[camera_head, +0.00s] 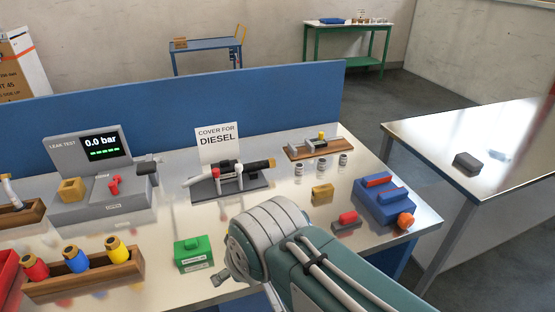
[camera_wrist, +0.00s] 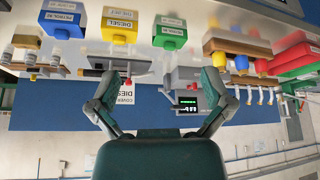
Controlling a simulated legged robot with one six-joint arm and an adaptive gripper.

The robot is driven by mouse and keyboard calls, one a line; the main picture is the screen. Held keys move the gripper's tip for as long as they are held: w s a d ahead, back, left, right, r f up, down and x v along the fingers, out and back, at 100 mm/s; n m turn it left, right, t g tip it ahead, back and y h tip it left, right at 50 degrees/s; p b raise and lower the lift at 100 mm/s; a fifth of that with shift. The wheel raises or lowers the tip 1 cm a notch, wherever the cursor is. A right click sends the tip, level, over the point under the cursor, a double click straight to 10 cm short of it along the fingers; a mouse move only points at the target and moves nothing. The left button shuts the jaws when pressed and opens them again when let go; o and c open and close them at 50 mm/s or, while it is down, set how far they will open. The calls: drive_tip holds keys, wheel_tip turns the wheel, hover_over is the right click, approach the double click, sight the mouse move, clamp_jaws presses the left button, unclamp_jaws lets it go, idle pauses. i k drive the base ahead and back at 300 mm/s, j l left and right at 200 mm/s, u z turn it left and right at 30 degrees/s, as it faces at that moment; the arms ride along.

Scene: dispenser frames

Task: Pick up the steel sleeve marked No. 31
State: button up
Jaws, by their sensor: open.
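Three small steel sleeves stand upright on the bench in the head view: a left one (camera_head: 299,169), a middle one (camera_head: 326,163) and a right one (camera_head: 343,159). Their labels are too small to read, so I cannot tell which is No. 31. They stand in front of a wooden board (camera_head: 311,149). In the wrist view, pale cylinders at the far left look like sleeves, but this is unclear. My gripper (camera_wrist: 172,88) is open there with nothing between its fingers.
A dark fixture (camera_head: 228,183) stands behind my arm. A yellow block (camera_head: 322,194), a red-topped block (camera_head: 347,220) and a blue box (camera_head: 385,211) are near the sleeves. A green box (camera_head: 193,252) is left of my arm. A blue panel (camera_head: 200,101) bounds the bench's back.

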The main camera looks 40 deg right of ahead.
sight(299, 168)
drive_tip(key=l+z, duration=0.25)
drive_tip(key=z, duration=0.25)
drive_tip(key=l+z, duration=0.25)
drive_tip(key=z, duration=0.2)
